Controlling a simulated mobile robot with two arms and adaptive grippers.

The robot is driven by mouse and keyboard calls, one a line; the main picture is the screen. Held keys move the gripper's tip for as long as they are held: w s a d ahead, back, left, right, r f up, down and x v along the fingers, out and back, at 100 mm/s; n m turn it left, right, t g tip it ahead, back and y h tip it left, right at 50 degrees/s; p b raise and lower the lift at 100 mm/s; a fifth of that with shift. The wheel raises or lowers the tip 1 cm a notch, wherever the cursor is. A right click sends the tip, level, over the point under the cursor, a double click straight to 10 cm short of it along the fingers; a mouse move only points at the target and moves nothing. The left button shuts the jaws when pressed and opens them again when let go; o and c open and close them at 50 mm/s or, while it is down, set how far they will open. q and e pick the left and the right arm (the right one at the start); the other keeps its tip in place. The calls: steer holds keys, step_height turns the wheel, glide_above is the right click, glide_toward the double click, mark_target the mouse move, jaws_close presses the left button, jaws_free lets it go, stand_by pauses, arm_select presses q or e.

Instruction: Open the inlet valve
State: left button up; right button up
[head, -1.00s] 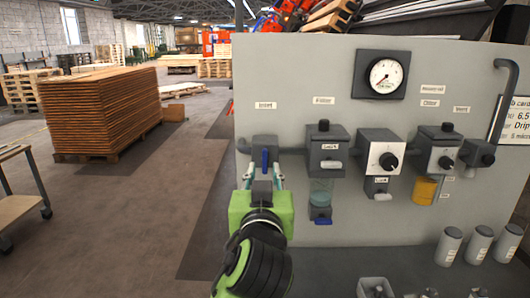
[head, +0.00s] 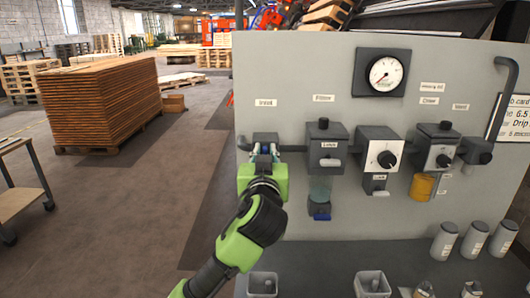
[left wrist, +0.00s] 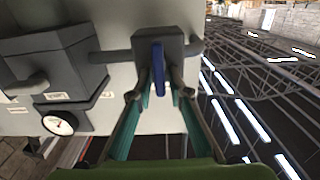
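The inlet valve is a dark grey block (left wrist: 172,41) on a grey pipe, with a blue lever (left wrist: 158,68) crosswise to that pipe in the left wrist view. In the head view the valve sits below the "Inlet" label (head: 264,103), at the panel's left, mostly hidden by my gripper. My left gripper (head: 264,147) is at the valve. In the left wrist view its two teal fingers (left wrist: 159,95) stand apart on either side of the lever, with gaps visible. My right gripper is in neither view.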

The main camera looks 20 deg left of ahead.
arm_select(q)
jaws_close()
steer(key=shift+m, duration=0.3)
steer(key=m+p, duration=0.4)
steer(key=m, duration=0.1)
steer(key=d+f+m+p, duration=0.1)
steer(key=m+p, duration=0.2)
steer(key=m, duration=0.3)
steer(key=d+f+m+p, duration=0.1)
steer(key=m+p, duration=0.3)
steer(key=m, duration=0.2)
steer(key=shift+w+p, duration=0.25)
steer(key=shift+p, duration=0.05)
steer(key=shift+f+m, duration=0.1)
steer(key=shift+m, duration=0.2)
steer(key=o, duration=0.5)
jaws_free()
